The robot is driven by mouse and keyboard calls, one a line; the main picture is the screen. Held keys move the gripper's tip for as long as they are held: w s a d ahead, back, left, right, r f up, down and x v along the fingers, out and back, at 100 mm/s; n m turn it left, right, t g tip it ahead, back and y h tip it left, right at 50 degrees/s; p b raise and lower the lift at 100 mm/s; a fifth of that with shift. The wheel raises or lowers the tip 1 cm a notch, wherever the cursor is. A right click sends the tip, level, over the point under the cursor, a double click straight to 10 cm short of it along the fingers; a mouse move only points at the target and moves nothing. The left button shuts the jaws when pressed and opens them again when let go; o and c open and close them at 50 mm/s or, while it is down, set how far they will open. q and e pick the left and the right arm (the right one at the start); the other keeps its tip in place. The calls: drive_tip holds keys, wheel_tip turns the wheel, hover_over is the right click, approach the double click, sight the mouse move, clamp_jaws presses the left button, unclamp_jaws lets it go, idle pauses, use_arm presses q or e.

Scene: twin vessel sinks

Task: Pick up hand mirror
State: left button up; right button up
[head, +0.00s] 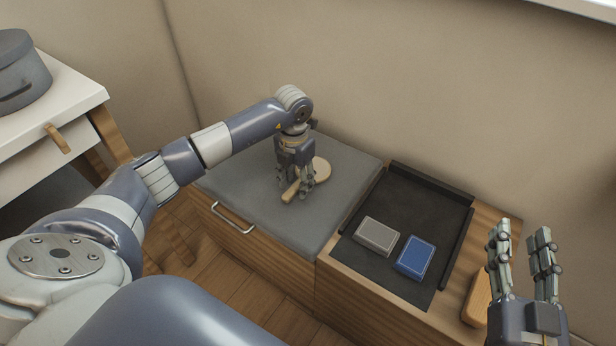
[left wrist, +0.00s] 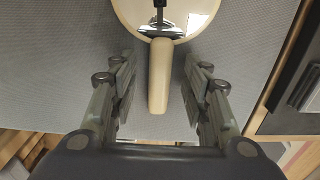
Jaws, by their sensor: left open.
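The hand mirror (head: 321,170) lies on the grey cushioned top of a low cabinet, with a pale wooden rim and handle. In the left wrist view its handle (left wrist: 159,78) points toward me and lies between the fingers, with the round reflecting face at the top edge. My left gripper (head: 294,190) is over the handle, pointing down, and partly hides the mirror in the head view. In the left wrist view the left gripper (left wrist: 160,95) is open, with a gap on each side of the handle. My right gripper (head: 524,240) is open and empty at the lower right.
The grey cushion (head: 240,185) is otherwise clear. A black tray (head: 425,190) to the right holds a grey box (head: 377,236) and a blue box (head: 415,258). A wooden block (head: 478,298) lies near my right gripper. A white table (head: 50,120) with a grey container (head: 20,72) stands at left.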

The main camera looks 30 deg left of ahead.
use_arm(q)
clamp_jaws()
idle(0.5)
